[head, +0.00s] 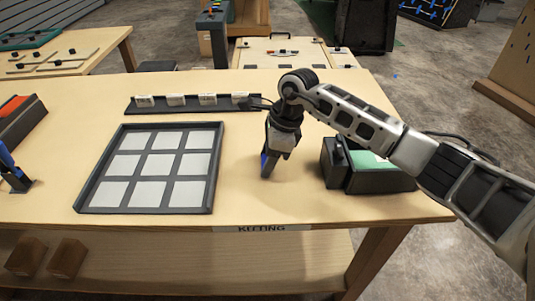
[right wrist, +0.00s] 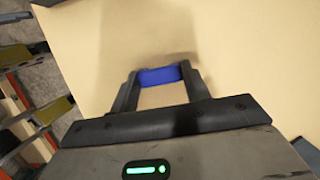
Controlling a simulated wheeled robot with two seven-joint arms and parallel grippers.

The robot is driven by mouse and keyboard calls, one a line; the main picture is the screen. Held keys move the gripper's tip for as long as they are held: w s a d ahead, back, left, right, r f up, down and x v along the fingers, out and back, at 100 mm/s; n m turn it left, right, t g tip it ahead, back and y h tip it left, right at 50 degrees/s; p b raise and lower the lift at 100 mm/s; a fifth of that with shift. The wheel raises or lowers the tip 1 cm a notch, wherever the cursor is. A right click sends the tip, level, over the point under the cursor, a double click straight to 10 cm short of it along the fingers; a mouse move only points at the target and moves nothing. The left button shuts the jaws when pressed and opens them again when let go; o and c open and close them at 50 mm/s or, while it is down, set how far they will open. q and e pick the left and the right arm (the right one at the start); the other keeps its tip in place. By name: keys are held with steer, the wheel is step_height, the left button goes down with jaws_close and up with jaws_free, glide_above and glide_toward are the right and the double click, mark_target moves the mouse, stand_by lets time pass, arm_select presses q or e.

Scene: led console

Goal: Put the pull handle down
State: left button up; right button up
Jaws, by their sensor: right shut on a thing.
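The pull handle (head: 264,162) is a small blue piece at the tip of my right gripper (head: 267,170). The gripper points down over the bare table between the grid tray and the dark box. In the right wrist view the gripper (right wrist: 162,82) is shut on the handle (right wrist: 159,76), which spans the gap between the two dark fingers. The wooden tabletop (right wrist: 220,35) shows behind it. I cannot tell whether the handle touches the table. My left gripper is not in view.
A dark tray (head: 77,208) with several pale squares lies left of the gripper. A dark rack (head: 190,108) with pale labels runs behind. A dark box with a green top (head: 372,180) stands close on the right. The table's front edge is below.

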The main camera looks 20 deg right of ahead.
steer(key=shift+f, duration=0.1)
steer(key=shift+f+b, duration=0.15)
steer(key=shift+b, duration=0.2)
steer(key=o, duration=0.9)
steer(key=shift+o, duration=0.2)
